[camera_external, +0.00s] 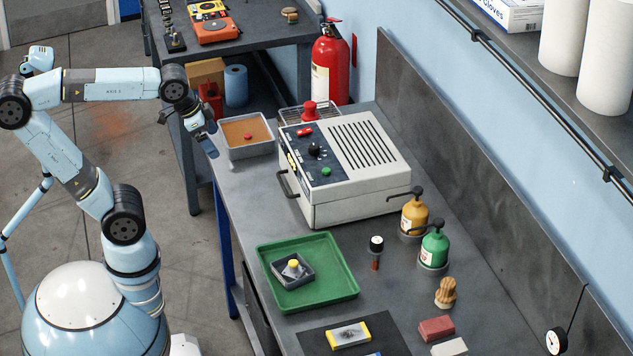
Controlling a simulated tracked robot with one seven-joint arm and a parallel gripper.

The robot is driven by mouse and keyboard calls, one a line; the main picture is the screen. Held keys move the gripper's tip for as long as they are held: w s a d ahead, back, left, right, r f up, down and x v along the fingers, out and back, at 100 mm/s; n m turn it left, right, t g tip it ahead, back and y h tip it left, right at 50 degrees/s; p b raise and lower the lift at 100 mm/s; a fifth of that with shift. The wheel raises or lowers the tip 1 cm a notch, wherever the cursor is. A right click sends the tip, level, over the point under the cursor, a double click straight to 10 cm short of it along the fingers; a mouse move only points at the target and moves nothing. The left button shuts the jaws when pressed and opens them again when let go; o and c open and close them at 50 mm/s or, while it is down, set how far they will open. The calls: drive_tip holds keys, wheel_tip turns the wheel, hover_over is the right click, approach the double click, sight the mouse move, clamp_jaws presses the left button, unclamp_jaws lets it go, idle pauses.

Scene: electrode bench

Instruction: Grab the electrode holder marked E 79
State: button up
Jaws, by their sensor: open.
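No marking E 79 is legible in this view, so I cannot tell which item is the electrode holder. A small grey box (277,275) sits in the green tray (330,302), with a pale, yellow-topped item (294,268) in it. A black-and-white capped piece with a brown lower part (376,243) is on the bench right of the tray. My gripper (209,146) is open, pointing down near the bench's far left corner, left of the grey bin (260,150). It is well away from the green tray, and nothing shows between its fingers.
A large white instrument (355,198) with a front handle fills the middle of the bench (240,213). Orange and green pump bottles (414,215) stand right of it. A dark mat (385,325) with a yellow-ended block lies at the front. A fire extinguisher (330,65) stands behind.

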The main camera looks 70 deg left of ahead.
drive_tip(key=s+a+f+n, duration=0.1)
drive_tip(key=s+f+n, duration=0.1)
drive_tip(key=s+f, duration=0.1)
drive_tip(key=shift+s+a+f+t, duration=0.2)
drive_tip(key=shift+s+a+t, duration=0.1)
drive_tip(key=shift+s, duration=0.6)
drive_tip(key=c, duration=0.6)
